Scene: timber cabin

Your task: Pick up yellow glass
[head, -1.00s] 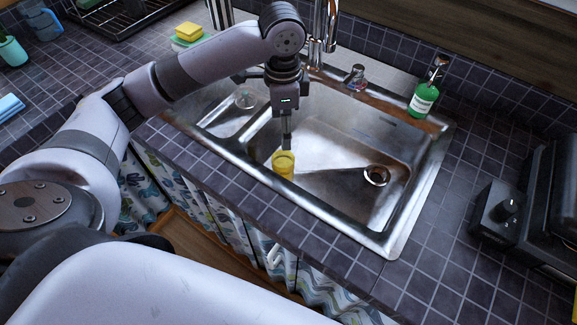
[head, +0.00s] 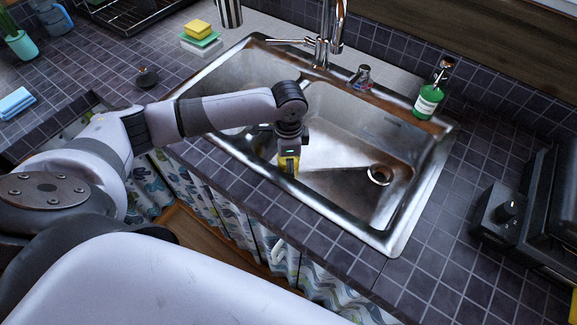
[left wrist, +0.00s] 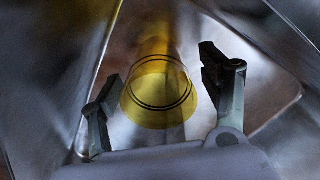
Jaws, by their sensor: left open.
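The yellow glass (head: 288,163) stands in the sink basin near its front left wall in the head view, partly hidden by my gripper. In the left wrist view the yellow glass (left wrist: 159,92) shows as a see-through yellow cup with dark rings, between the two fingers. My left gripper (left wrist: 165,95) is open, with one finger on each side of the glass. In the head view my left gripper (head: 290,160) points down at the glass. I cannot tell whether the fingers touch it. My right gripper is not in view.
The steel sink (head: 340,170) has walls close around the gripper and a drain (head: 380,175) to the right. A faucet (head: 325,45) stands behind it. A green soap bottle (head: 428,95) stands at the back right. A yellow sponge (head: 198,29) lies at the back left.

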